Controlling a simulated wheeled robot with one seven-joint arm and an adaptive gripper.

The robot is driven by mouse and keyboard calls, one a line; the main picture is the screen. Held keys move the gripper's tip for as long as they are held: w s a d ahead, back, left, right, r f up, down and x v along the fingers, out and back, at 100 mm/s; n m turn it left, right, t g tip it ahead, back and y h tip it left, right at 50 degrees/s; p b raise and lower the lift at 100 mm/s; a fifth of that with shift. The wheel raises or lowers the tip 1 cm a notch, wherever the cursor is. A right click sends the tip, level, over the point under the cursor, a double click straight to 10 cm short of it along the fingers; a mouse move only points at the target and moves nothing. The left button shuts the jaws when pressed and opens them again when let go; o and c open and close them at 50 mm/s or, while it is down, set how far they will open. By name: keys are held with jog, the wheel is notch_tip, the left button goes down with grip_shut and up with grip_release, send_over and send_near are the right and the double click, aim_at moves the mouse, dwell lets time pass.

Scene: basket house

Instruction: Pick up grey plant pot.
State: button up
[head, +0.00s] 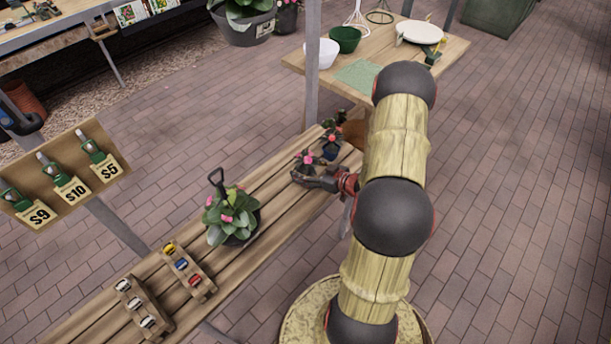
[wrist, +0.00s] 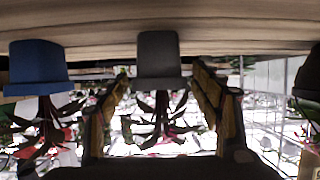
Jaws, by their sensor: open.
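The wrist view is upside down. In it a small grey plant pot (wrist: 158,52) with a leafy plant stands on the wooden bench, between and just beyond the fingertips of my gripper (wrist: 160,82). The fingers are spread on either side of it, and no grip on it shows. In the head view my gripper (head: 313,180) is low over the bench beside a pink-flowered plant (head: 306,160); the pot under that plant is mostly hidden by the gripper.
A blue pot (wrist: 37,66) stands close beside the grey one, and shows in the head view (head: 331,153). A larger potted plant (head: 232,213) and wooden holders (head: 187,268) occupy the bench (head: 262,250). A metal post (head: 312,65) rises behind. Another table (head: 450,52) stands beyond.

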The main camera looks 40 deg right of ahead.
jog(key=shift+c, duration=1.3)
jog(key=c, duration=1)
